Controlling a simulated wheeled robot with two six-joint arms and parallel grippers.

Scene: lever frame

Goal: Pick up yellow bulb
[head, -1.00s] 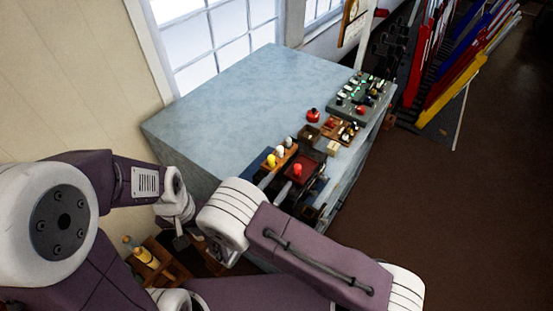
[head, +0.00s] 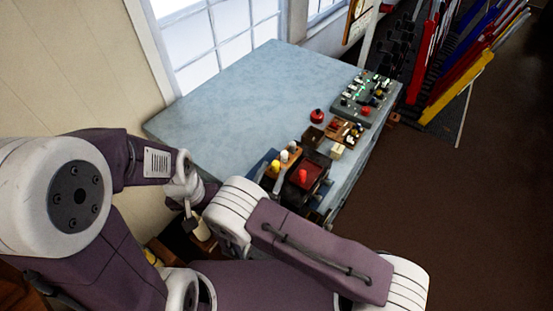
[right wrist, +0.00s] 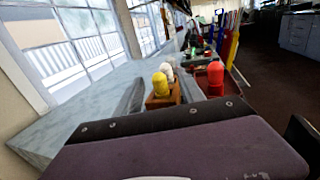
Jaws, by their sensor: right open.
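The yellow bulb (head: 275,168) stands upright at the near end of a wooden holder (head: 281,172) on the table's right side. It also shows in the right wrist view (right wrist: 160,84). Pale bulbs (head: 285,156) stand behind it in the same holder. My right gripper (right wrist: 163,88) is open, its two grey fingers on either side of the yellow bulb. I cannot tell whether they touch the bulb or holder. In the head view the right gripper (head: 276,174) is partly hidden by its own arm. My left gripper (head: 192,222) is low at the left, its jaws unclear.
A red bulb (head: 303,176) stands on a dark red tray right of the holder. Behind are a red knob (head: 317,116), small wooden boxes and a grey control panel (head: 365,97). The blue-grey table (head: 230,100) is clear at left and back. Windows line the wall.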

